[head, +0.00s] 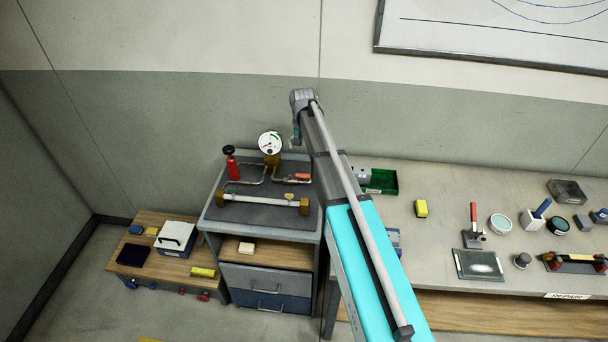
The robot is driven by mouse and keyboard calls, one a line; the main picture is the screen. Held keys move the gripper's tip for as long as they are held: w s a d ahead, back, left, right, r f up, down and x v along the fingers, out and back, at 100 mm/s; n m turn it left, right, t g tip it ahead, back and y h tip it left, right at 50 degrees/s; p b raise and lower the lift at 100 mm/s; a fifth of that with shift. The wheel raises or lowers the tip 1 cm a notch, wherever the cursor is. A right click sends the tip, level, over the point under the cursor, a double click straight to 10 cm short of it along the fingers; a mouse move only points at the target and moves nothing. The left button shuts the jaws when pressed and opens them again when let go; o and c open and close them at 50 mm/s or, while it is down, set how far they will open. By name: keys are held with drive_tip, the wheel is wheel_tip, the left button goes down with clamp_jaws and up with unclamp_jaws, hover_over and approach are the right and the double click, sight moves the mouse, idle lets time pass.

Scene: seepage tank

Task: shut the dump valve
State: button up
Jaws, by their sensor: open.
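A pressure gauge (270,143) with a white dial stands on a brass block (272,160) at the back of a grey cabinet top. Thin pipes run from the block to both sides. A small orange-red handle (302,176) lies about level at the right pipe; it may be the dump valve, but its setting is too small to tell. A red cylinder with a black knob (230,163) stands at the left. I see nothing held.
A clear tube with brass ends (264,200) lies across the cabinet's front (222,214). A low wooden bench (150,222) stands left. My arm crosses between cabinet and workbench.

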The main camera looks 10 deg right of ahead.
sight(304, 175)
drive_tip(key=shift+f+b, duration=6.05)
drive_tip(key=shift+f, duration=0.25)
drive_tip(key=c, duration=1.1)
drive_tip(key=shift+d, duration=0.1)
